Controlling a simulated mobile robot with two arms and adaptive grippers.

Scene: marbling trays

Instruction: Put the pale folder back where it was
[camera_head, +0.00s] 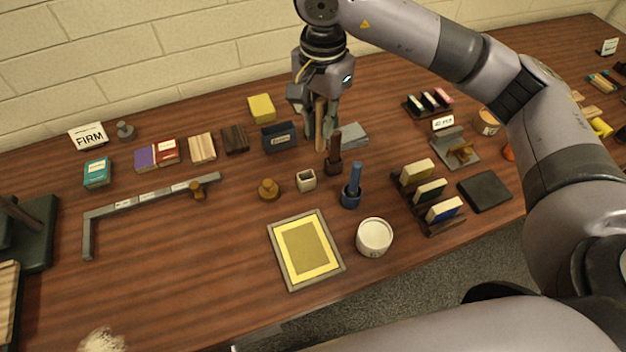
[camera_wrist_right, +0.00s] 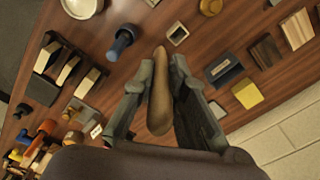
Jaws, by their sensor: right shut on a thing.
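My right gripper (camera_head: 321,138) is shut on the pale folder (camera_head: 320,122), a slim tan piece that hangs upright above the back middle of the table. In the right wrist view the pale folder (camera_wrist_right: 158,95) lies between the two fingers (camera_wrist_right: 160,88). A small pale square cup (camera_head: 306,180) stands in front of it and to the left, with its opening bare; it also shows in the right wrist view (camera_wrist_right: 178,35). My left gripper is not in view.
A grey block (camera_head: 352,135) lies just right of the gripper and a dark blue box (camera_head: 278,137) to its left. A yellow-lined tray (camera_head: 280,232) and white tub (camera_head: 374,237) are in front. Bare table (camera_head: 190,265) lies at the front left.

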